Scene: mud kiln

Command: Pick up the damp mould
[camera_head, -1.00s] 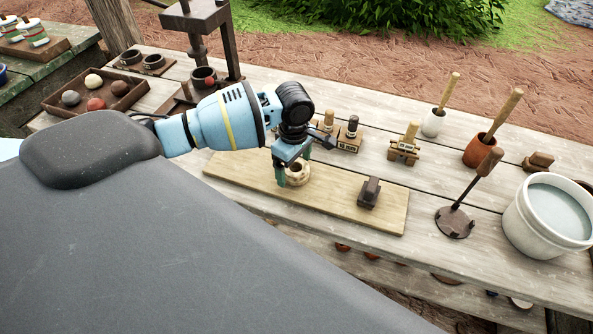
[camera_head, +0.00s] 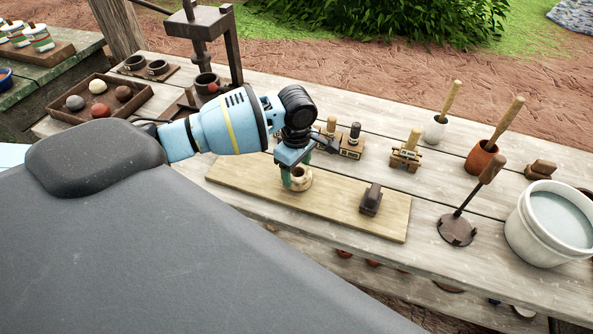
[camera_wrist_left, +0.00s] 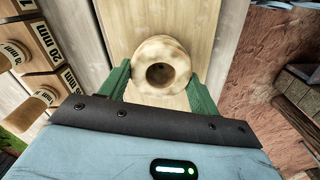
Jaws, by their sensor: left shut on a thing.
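The mould (camera_head: 301,183) is a pale, cream-coloured round piece with a dark hole in its top. It stands upright on a long light wooden board (camera_head: 240,181), towards its left half. The mould also shows in the left wrist view (camera_wrist_left: 151,50), between the green fingers. My left gripper (camera_head: 297,174) comes down over it from above and is shut on it, one finger on each side. The fingers and wrist hide part of the mould in the head view. It appears to rest on the board. My right gripper is not in view.
A dark block (camera_head: 371,199) sits on the board to the right. Small wooden stamps (camera_head: 352,145) stand behind it. A dark press (camera_head: 208,75) and a tray of balls (camera_head: 98,100) are at the back left. A stamping tool (camera_head: 458,228) and a white bucket (camera_head: 550,222) are at right.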

